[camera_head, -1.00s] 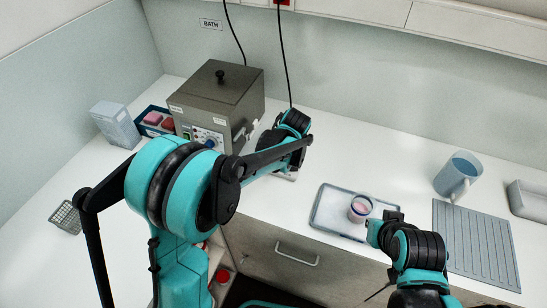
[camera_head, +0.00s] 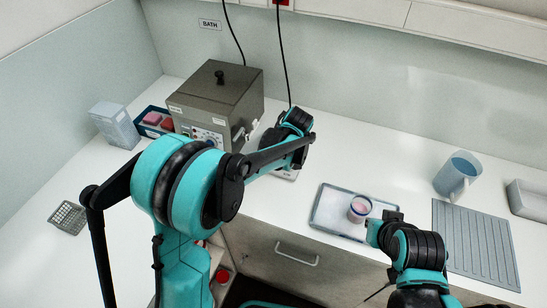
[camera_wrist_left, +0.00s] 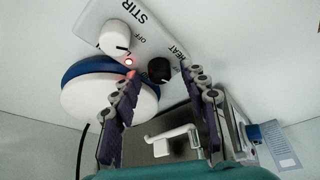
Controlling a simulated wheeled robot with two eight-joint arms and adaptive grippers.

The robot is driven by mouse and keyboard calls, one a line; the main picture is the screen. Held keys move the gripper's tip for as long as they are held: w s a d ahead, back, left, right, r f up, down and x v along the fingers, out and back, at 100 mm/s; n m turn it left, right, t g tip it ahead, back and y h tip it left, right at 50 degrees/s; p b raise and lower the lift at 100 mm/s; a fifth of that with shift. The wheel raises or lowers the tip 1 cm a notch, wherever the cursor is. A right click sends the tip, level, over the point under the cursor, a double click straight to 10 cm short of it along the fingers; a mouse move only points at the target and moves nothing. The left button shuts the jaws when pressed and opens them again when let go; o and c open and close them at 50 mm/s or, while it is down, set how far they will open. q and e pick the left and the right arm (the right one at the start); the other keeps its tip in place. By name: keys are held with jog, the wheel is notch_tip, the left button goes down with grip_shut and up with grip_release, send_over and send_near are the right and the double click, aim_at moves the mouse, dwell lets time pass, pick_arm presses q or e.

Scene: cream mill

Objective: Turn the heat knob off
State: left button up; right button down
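In the left wrist view, the black heat knob (camera_wrist_left: 158,70) sits on a white sloped panel (camera_wrist_left: 165,32) beside the word HEAT. A white stir knob (camera_wrist_left: 115,38) is to its left, and a small red lamp (camera_wrist_left: 130,61) glows between them. My left gripper (camera_wrist_left: 162,76) is open, with its two fingers spread on either side of the heat knob. I cannot tell whether either finger touches it. In the head view, my left arm hides most of this device (camera_head: 287,173). My right gripper (camera_head: 383,226) is near a tray, and its fingers are unclear.
A grey bath box (camera_head: 222,100) stands behind my left arm. A pink-filled cup (camera_head: 359,208) stands in the tray (camera_head: 328,208), close to my right gripper. A blue jug (camera_head: 457,175) and a ribbed mat (camera_head: 475,240) are at right. A wire basket (camera_head: 68,218) lies at left.

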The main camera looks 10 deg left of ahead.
pick_arm(q)
jog(key=v, duration=1.2)
jog(key=w+a+f+m, duration=0.1)
jog(key=m, duration=0.2)
jog(key=a+m+g+h+p, duration=0.1)
jog(key=m, duration=0.2)
jog(key=w+a+f+m+g+h, duration=0.1)
jog(key=m, duration=0.1)
jog(key=shift+w+a+f+m+p, duration=0.1)
jog(key=shift+w+f+m+p, duration=0.25)
jog(key=shift+m+p, duration=0.05)
jog(key=m, duration=0.1)
jog(key=m+h, duration=0.1)
jog(key=f+m, duration=0.1)
jog(key=shift+w+a+g, duration=0.3)
jog(key=shift+a+g, duration=0.1)
notch_tip(320, 180, down, 8)
jog(key=shift+r+b, duration=0.2)
jog(key=shift+b, duration=0.8)
